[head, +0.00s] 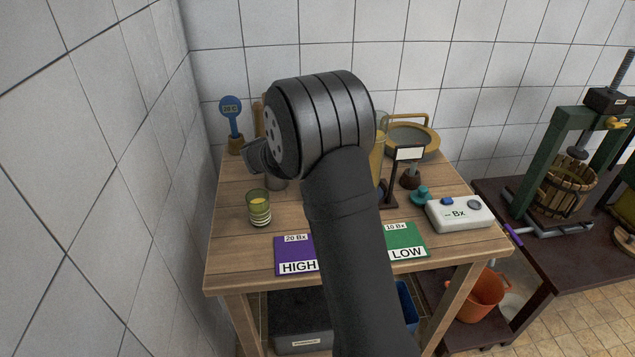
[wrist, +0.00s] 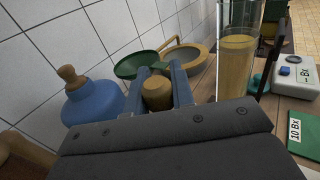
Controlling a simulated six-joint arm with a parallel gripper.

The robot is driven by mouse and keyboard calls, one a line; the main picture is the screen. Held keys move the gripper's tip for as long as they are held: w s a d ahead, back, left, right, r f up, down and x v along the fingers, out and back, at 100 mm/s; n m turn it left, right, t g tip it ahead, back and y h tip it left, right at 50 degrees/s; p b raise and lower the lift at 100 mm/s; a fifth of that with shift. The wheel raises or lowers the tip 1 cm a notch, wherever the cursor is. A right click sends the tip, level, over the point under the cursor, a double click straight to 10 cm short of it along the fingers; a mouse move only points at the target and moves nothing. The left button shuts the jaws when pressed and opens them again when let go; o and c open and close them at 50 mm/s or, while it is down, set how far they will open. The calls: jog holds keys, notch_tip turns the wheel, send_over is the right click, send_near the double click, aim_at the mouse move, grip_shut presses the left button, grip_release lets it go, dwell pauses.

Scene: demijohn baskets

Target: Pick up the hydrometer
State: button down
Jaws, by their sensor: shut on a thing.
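My gripper (wrist: 158,88) is shut on a tan, rounded, cork-like thing (wrist: 157,95) between its two grey-blue fingers. Only its near end shows, so I cannot tell whether it is the hydrometer or part of it. In the head view my wrist covers most of the gripper (head: 255,156), and the held thing is hidden. A tall clear cylinder of yellowish liquid (wrist: 237,62) stands to the right of the fingers, apart from them. In the head view this cylinder (head: 379,150) is partly behind my wrist. I make out no separate hydrometer.
A blue rounded thing with a tan knob (wrist: 90,101) is left of the fingers. On the table (head: 235,255) are a green-yellow glass (head: 258,207), a purple HIGH card (head: 292,255), a green LOW card (head: 405,242) and a white Bx meter (head: 460,212). A tiled wall (head: 120,150) bounds the left.

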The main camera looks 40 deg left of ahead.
notch_tip(320, 180, up, 9)
jog(key=s+a+r+n+g+y, duration=0.2)
jog(key=s+a+r+n+y, duration=0.65)
jog(key=s+r+y, duration=0.45)
jog(key=s+n+g+y, duration=0.65)
jog(key=s+g, duration=0.25)
jog(key=s, duration=1)
jog(key=w+d+r+m+t+h, duration=0.2)
jog(key=w+d, duration=0.4)
jog(key=w, duration=0.7)
jog(key=w+d+r+m+t+h, duration=0.2)
jog(key=w+d+m+t+h, duration=0.2)
jog(key=w, duration=1)
jog(key=w+d+r+m+t+h, duration=0.2)
jog(key=w+d+m+t+h, duration=0.1)
jog(key=w+d, duration=0.7)
jog(key=w+t+h, duration=0.1)
jog(key=w, duration=0.2)
jog(key=shift+w+d+r, duration=0.15)
jog(key=shift+w+r, duration=0.05)
jog(key=shift+w, duration=0.05)
jog(key=shift+s+f+h, duration=0.1)
jog(key=shift+h, duration=0.15)
